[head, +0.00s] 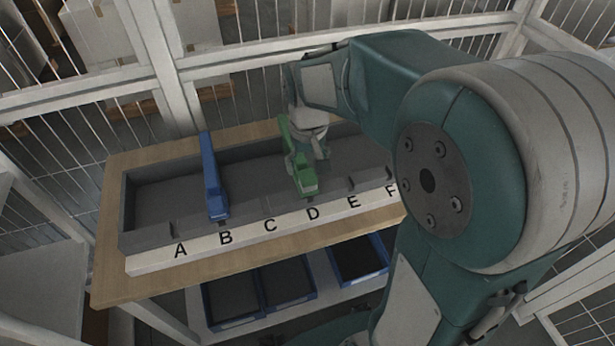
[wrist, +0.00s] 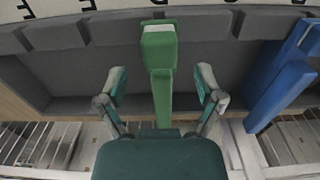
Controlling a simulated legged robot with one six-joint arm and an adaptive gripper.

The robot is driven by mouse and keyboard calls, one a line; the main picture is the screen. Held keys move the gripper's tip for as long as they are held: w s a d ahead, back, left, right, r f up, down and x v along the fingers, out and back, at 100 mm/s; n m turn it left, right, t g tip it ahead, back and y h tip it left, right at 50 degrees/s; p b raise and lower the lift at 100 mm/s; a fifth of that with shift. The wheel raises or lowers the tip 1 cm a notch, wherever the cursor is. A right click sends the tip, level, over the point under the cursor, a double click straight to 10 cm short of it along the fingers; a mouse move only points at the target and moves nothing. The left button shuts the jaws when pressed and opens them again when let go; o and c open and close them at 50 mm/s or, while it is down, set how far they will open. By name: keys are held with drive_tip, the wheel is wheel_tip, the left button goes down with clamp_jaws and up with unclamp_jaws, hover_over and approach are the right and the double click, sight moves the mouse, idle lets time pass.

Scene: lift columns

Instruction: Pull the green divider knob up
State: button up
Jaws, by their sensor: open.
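The green divider (head: 302,170) stands in the grey tray (head: 160,195) by the letter D, with its blocky knob at the front end. In the wrist view the green knob (wrist: 159,47) is at the top centre, with the divider's bar running down below it. My gripper (wrist: 161,78) is open, one finger on each side of the green bar, with gaps visible on both sides. The fingertips appear a little below the knob in that view. In the head view my gripper (head: 318,148) is beside the green divider, partly hidden behind it.
A blue divider (head: 212,180) stands in the tray by the letter B and shows at right in the wrist view (wrist: 285,88). The tray sits on a wooden table (head: 110,265). Blue bins (head: 232,300) stand below. My arm covers the tray's right end.

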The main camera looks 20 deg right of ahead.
sight(308, 174)
drive_tip(key=shift+r, duration=2.55)
drive_tip(key=shift+s+r, duration=0.1)
drive_tip(key=s+r+t, duration=0.3)
drive_tip(key=s+t, duration=0.2)
drive_tip(key=s, duration=1)
drive_tip(key=shift+r+t, duration=0.15)
drive_tip(key=shift+t, duration=0.15)
